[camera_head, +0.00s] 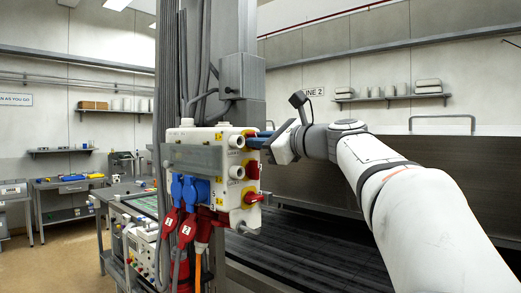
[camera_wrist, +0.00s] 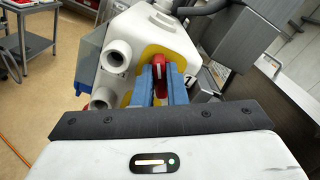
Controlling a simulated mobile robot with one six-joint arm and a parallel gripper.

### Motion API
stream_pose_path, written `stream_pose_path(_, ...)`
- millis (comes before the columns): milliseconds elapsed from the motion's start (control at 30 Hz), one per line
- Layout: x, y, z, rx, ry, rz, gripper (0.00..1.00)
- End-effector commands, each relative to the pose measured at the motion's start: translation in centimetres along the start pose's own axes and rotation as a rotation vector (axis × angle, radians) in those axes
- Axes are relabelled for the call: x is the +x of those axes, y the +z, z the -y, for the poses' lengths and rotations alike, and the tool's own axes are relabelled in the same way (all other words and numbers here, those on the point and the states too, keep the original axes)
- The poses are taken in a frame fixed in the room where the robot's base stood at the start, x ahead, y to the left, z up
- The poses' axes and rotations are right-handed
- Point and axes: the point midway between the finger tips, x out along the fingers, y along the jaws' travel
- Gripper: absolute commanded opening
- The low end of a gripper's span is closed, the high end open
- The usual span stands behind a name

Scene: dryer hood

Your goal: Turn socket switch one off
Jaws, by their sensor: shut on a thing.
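A white socket box (camera_head: 196,137) with yellow plates and red rotary switches on its right side hangs on a grey column. My gripper (camera_head: 262,140) reaches it from the right at the topmost switch. In the wrist view, my gripper's blue fingers (camera_wrist: 160,86) are shut on a red switch handle (camera_wrist: 161,80) in front of a yellow plate. The handle lies lengthwise between the fingers and is partly hidden by them. In the head view, a middle red switch (camera_head: 252,169) and a lower red switch (camera_head: 253,197) show below, clear of the fingers.
White round sockets (camera_head: 237,141) stick out close beside the switches. Red plugs (camera_head: 187,229) with cables hang below blue socket covers (camera_head: 190,190). A grey box (camera_head: 242,76) and cables run up the column (camera_head: 233,30). A workbench (camera_head: 70,184) stands at the far left.

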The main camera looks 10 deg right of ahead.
Motion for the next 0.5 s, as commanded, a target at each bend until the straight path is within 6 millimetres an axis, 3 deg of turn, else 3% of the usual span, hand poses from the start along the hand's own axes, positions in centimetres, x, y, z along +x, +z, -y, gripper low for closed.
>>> stream_pose_path(500,0.01,-0.25,-0.38,-0.492,-0.002,0.002,0.0)
